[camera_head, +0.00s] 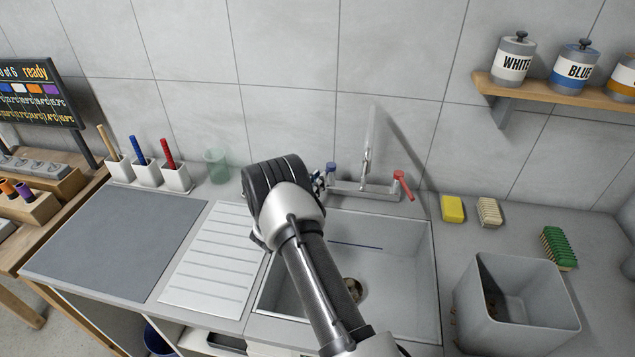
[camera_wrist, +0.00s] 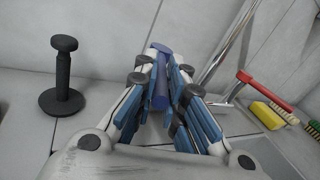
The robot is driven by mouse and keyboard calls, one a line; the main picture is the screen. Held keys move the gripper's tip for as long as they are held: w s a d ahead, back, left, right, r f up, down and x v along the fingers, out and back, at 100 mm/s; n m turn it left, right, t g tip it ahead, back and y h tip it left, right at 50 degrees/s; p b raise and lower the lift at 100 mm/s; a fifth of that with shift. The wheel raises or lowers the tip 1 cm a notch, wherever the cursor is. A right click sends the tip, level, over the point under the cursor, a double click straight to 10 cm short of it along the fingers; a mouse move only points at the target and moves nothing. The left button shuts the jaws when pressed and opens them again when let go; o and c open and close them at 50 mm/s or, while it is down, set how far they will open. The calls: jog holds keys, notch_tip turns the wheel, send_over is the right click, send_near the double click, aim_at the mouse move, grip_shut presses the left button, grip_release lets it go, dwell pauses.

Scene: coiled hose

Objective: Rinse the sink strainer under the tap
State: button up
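My gripper (camera_wrist: 164,72) is at the tap's blue handle (camera_wrist: 161,88). The handle lies between the blue-padded fingers, which look closed against its sides. In the head view, the blue handle (camera_head: 331,168) shows just right of my wrist, which hides most of the fingers. The chrome tap (camera_head: 367,160) rises at the back of the sink, with a red handle (camera_head: 403,184) on its right. It also shows in the wrist view (camera_wrist: 243,77). A round metal piece with brownish bits (camera_head: 354,288) sits at the drain, partly behind my arm; I cannot tell whether it is the strainer.
The sink (camera_head: 405,270) is partly covered by my arm. A black knobbed post (camera_wrist: 62,85) stands left of my gripper. A yellow sponge (camera_head: 452,208), brushes (camera_head: 489,212) and a grey bin (camera_head: 520,282) are right. A ribbed drainboard (camera_head: 212,262) lies left.

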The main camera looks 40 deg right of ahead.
grip_shut()
jog(key=g+b, duration=0.1)
jog(key=w+m+b, duration=0.1)
jog(key=b, duration=0.1)
jog(key=shift+a+f+g, duration=0.15)
jog(key=shift+f+g, duration=0.1)
jog(key=shift+g, duration=0.15)
jog(key=shift+w+r+m+g+h+b, duration=0.2)
jog(key=shift+w+m+g+h+b, duration=0.2)
jog(key=shift+m+g+b, duration=0.35)
jog(key=o, duration=0.5)
grip_release()
jog(key=shift+a, duration=0.15)
jog(key=shift+o, duration=0.6)
jog(key=shift+s+a, duration=0.1)
jog(key=shift+a, duration=0.15)
jog(key=s+a, duration=0.1)
jog(key=a, duration=1)
jog(key=shift+s, duration=0.4)
